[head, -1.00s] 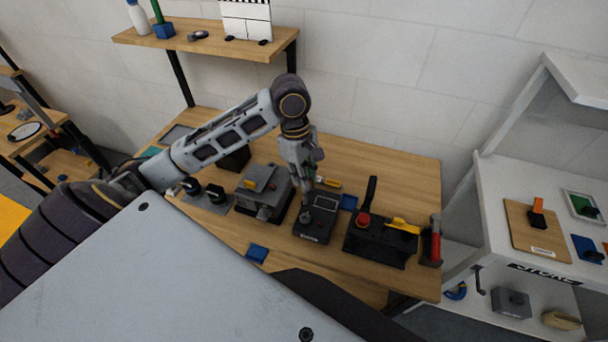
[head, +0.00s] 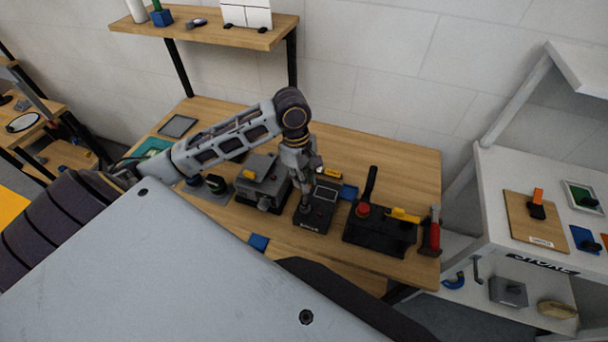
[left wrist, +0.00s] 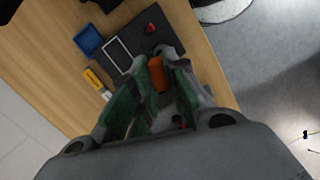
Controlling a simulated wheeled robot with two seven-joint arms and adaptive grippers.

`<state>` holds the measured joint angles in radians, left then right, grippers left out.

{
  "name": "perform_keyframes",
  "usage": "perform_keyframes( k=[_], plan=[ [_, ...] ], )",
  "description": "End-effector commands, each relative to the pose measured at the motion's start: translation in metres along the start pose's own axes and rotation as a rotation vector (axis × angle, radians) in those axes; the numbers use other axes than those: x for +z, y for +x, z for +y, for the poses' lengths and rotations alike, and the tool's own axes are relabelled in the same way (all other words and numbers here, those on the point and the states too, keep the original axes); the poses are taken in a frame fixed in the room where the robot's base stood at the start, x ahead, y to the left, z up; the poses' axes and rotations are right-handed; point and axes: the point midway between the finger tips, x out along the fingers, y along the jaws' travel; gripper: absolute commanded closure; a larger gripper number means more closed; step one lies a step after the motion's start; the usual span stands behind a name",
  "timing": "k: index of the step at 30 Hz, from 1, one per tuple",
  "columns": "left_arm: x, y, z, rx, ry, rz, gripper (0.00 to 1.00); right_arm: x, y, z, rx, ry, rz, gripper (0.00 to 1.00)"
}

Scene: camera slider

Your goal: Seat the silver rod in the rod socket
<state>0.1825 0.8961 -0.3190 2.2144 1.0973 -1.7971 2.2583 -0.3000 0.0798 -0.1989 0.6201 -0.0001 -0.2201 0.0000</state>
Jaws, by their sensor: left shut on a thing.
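My left gripper (head: 302,182) points down over the black unit with a screen (head: 326,194) near the middle of the table. In the left wrist view the green-padded fingers (left wrist: 158,92) are closed around an orange piece (left wrist: 157,74). I cannot tell whether this piece belongs to the silver rod. A thin grey shape below the fingers reaches the unit's left part in the head view; rod, socket and any contact between them are too small and covered to make out. The unit's white-framed screen (left wrist: 117,56) shows beyond the fingers. My right gripper is not in view.
A grey box with a yellow-topped lever (head: 260,178) stands left of the gripper. A black box with a red button (head: 363,210) and upright lever stands right, beside a red-handled tool (head: 435,235). A blue tray (head: 349,192) lies behind; a blue block (head: 258,242) lies at the front edge.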

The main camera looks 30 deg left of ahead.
Motion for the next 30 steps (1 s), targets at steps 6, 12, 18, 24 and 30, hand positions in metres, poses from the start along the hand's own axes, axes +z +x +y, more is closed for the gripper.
perform_keyframes(
  k=[6, 12, 18, 24, 30],
  plan=[
    [-0.0002, 0.0023, 0.0000, 0.000, 0.000, 0.000, 1.00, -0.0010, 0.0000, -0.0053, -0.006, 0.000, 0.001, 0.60],
    [-0.0002, 0.0022, 0.0000, 0.000, 0.000, 0.000, 1.00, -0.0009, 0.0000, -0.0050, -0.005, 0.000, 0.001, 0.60],
    [0.0001, 0.0021, 0.0000, 0.001, 0.000, -0.001, 1.00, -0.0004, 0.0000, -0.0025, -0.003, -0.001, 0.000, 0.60],
    [0.0000, 0.0020, 0.0000, 0.001, 0.000, 0.000, 1.00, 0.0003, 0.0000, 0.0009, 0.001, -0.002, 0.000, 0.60],
    [-0.0001, 0.0019, 0.0000, 0.001, 0.000, 0.000, 1.00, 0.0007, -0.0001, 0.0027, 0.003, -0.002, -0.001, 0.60]
  ],
)
